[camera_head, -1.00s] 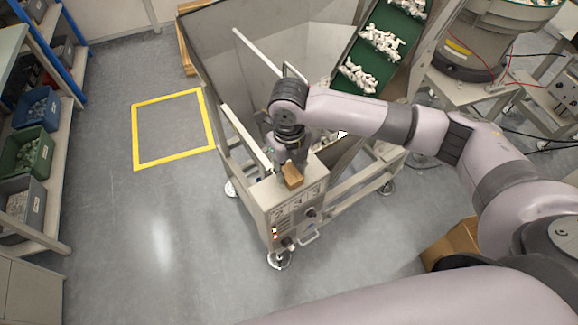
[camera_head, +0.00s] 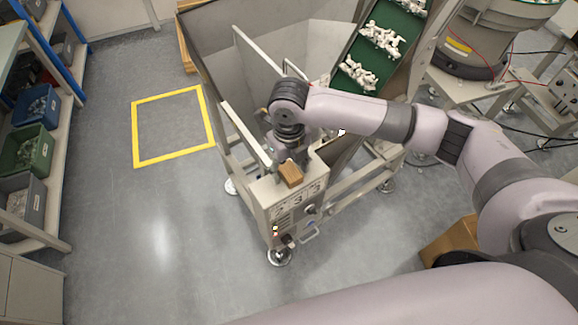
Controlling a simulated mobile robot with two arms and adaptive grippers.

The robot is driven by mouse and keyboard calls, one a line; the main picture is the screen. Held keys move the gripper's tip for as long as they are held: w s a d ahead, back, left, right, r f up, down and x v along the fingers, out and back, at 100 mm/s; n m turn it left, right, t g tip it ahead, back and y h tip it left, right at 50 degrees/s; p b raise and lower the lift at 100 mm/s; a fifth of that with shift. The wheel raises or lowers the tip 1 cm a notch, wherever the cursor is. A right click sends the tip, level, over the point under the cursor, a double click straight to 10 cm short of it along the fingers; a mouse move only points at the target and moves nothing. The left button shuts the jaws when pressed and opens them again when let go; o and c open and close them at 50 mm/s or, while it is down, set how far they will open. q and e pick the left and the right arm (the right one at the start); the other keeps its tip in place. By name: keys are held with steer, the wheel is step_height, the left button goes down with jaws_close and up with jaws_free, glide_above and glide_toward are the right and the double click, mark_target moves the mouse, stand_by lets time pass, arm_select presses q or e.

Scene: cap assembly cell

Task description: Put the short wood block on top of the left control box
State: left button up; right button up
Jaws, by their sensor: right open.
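The short wood block (camera_head: 290,174) is a small brown block on top of the left control box (camera_head: 292,205), near the middle of its top face. The control box is a pale metal box with knobs and a lit switch on its front. My right gripper (camera_head: 281,154) is open, just behind the block at the box's far edge. Its fingertips are small and partly hidden by the wrist, so I cannot tell if they touch the block. My left gripper is not in view.
The box is fixed to a metal hopper (camera_head: 215,70) with a green conveyor (camera_head: 393,35) rising at the right. Shelves with bins (camera_head: 36,105) stand at the left. A cardboard box (camera_head: 449,243) sits at the lower right. The floor inside the yellow square (camera_head: 135,130) is clear.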

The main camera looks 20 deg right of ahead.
mark_target(289, 170)
step_height(289, 170, up, 12)
steer(key=b, duration=0.3)
steer(key=shift+r, duration=0.15)
stand_by(0.4)
